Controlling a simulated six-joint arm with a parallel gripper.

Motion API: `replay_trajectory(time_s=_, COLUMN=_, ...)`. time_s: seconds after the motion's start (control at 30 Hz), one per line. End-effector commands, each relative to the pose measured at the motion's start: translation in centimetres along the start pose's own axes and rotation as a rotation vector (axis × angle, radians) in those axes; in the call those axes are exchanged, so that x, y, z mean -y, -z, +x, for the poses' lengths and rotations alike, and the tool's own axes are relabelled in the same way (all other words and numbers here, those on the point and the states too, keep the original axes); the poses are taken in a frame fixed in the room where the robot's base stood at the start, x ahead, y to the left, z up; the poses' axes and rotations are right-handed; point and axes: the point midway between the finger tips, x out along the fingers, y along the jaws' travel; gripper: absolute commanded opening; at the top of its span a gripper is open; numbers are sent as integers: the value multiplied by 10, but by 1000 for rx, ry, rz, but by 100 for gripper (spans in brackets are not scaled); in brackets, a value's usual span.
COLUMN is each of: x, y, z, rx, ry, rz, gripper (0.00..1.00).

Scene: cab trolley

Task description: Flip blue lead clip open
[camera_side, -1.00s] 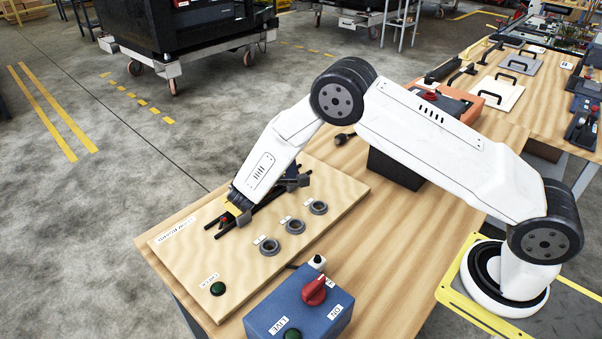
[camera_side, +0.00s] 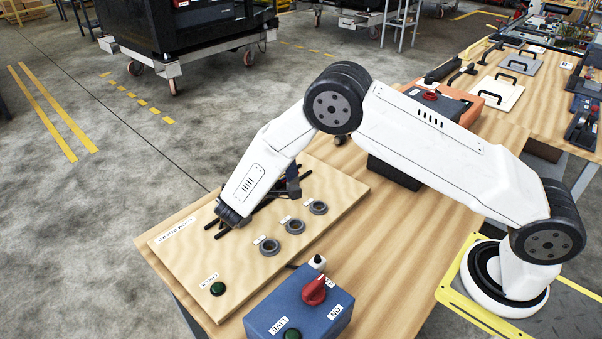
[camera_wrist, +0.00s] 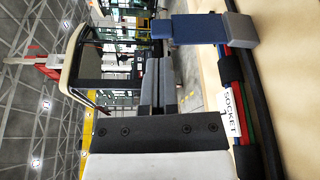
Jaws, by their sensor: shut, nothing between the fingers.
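The blue lead clip (camera_wrist: 190,29) shows in the wrist view as a blue flap standing out from the board, with a grey block (camera_wrist: 240,30) at its board end beside the wires. In the side view a dark blue piece (camera_side: 293,186), apparently this clip, is partly hidden by my arm. My gripper (camera_side: 231,216) is low over the dark lead run near the board's left part. In the wrist view its fingers (camera_wrist: 158,68) are together and empty, apart from the blue flap in the picture. The spot under the fingertips is hidden.
The board (camera_side: 210,265) carries several grey rings, a green button (camera_side: 217,289) and labels. Red, green, blue and black leads run past a SOCKET label (camera_wrist: 232,112). A blue box with a red knob (camera_side: 315,291) stands in front.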

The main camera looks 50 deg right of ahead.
Motion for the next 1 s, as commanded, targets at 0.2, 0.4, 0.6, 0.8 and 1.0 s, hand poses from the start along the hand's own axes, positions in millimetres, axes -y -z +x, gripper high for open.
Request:
replay_trajectory(time_s=0.2, x=1, y=0, z=-33, rx=-4, ry=-1, rz=0, gripper=0)
replay_trajectory(time_s=0.4, x=1, y=1, z=-50, rx=-2, ry=0, rz=1, gripper=0)
replay_trajectory(time_s=0.6, x=2, y=0, z=-55, rx=-1, ry=0, rz=1, gripper=0)
replay_trajectory(time_s=0.8, x=1, y=-4, z=-51, rx=8, ry=30, rz=-9, gripper=0)
replay_trajectory(time_s=1.0, x=4, y=-25, z=-37, rx=41, ry=172, rz=-46, gripper=0)
